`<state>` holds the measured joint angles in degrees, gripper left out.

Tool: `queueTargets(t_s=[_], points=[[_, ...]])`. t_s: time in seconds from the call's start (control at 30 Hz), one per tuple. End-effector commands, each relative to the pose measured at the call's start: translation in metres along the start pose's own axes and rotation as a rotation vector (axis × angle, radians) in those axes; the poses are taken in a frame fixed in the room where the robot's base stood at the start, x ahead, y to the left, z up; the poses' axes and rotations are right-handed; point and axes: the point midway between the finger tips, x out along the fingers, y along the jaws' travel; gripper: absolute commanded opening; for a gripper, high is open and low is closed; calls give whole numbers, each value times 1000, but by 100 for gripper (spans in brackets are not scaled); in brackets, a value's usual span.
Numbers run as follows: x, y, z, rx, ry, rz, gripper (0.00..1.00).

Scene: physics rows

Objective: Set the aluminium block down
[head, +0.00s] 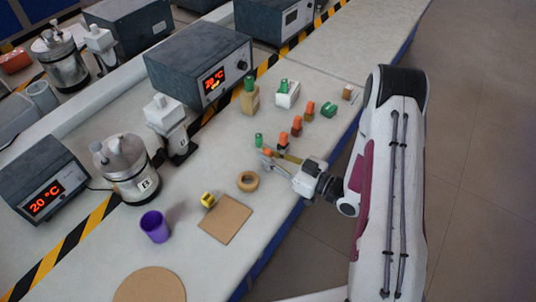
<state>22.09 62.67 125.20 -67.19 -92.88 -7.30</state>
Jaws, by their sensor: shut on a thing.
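My gripper (272,157) is over the right part of the bench, its fingers pointing left. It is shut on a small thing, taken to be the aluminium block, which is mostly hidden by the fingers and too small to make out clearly. Small orange and green pieces show close around the fingertips. I cannot tell whether the held block touches the bench (225,275).
Orange-topped pieces (297,125) stand in a row behind the gripper. A green block (329,109) and a white block (287,97) stand farther back.

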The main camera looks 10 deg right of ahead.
Motion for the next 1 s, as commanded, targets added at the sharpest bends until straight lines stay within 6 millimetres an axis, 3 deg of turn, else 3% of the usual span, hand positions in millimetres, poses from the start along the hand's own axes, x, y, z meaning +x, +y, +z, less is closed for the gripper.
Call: queueTargets(t_s=[0.6,0.63,0.7,1.0], points=[[0,0,6,-1,1,0,0],[0,0,6,-1,1,0,18],[0,0,6,-1,1,0,30],[0,0,6,-1,1,0,30]])
